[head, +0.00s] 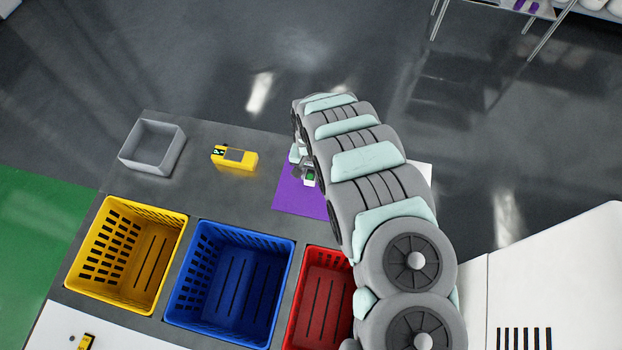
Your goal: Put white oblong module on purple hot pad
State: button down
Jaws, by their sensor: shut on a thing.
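The purple hot pad (290,201) lies flat on the grey table, partly covered by my arm. My gripper (306,172) is over the upper part of the pad and is shut on the white oblong module (310,181). Only a small white and green part of the module shows below the fingers. My arm hides the rest, and I cannot tell whether the module touches the pad.
A yellow module (234,158) lies left of the pad, beside an empty grey open box (153,147). Yellow (126,255), blue (230,285) and red (320,300) crates stand in front. A white surface (425,175) shows right of my arm.

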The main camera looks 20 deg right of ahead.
aim_at(311, 180)
jog(key=shift+a+f, duration=0.1)
jog(key=shift+f, duration=1.8)
jog(key=shift+f, duration=0.15)
jog(key=c, duration=1.1)
grip_release()
jog(key=shift+o, duration=0.2)
